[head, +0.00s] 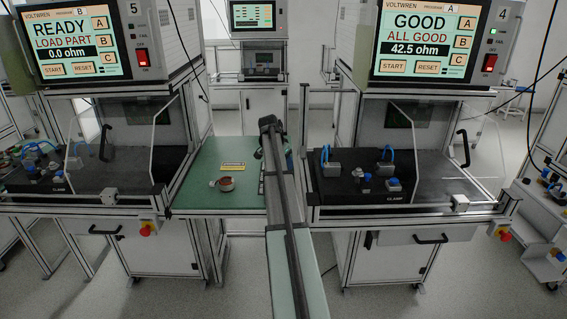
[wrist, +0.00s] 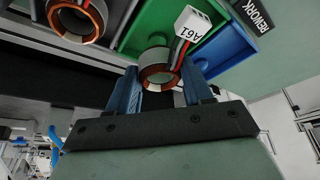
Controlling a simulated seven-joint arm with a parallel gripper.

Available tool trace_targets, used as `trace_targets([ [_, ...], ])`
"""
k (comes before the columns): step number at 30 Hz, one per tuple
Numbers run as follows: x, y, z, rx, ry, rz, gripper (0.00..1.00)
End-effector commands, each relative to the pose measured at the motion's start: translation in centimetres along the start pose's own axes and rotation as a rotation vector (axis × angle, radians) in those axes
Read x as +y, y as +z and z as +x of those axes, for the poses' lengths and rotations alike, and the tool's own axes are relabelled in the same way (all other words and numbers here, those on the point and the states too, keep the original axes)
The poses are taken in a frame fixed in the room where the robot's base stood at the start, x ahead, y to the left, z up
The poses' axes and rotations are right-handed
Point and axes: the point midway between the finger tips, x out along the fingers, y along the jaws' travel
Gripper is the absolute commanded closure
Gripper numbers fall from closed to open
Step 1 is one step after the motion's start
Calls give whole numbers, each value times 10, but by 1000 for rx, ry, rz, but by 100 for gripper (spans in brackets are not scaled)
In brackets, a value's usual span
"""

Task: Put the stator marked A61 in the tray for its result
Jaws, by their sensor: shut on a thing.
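The stator marked A61 (wrist: 158,77) is a ring with copper windings, coloured leads and a white block (wrist: 194,22) reading A61. It sits between the two blue fingers of my gripper (wrist: 160,92), which is shut on it. In the wrist view a green tray (wrist: 150,28) lies behind the held stator. A blue tray (wrist: 222,55) is to its right, beside a dark plate (wrist: 252,12) reading REWORK. In the head view my arm hides the gripper and the held stator. The right tester screen (head: 421,36) reads GOOD, ALL GOOD, 42.5 ohm.
Another copper-wound stator (wrist: 76,18) shows at the wrist view's top left. A stator (head: 225,184) rests on the green bench (head: 195,198) near a yellow label (head: 233,166). The left tester screen (head: 84,42) reads READY, LOAD PART. Testers flank the bench.

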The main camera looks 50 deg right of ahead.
Motion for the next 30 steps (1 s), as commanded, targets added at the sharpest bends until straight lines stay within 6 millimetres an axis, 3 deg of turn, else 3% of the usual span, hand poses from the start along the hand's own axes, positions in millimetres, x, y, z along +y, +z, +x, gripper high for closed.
trace_targets([
  [30, 0, 8, 18, 0, 0, 0, 85],
])
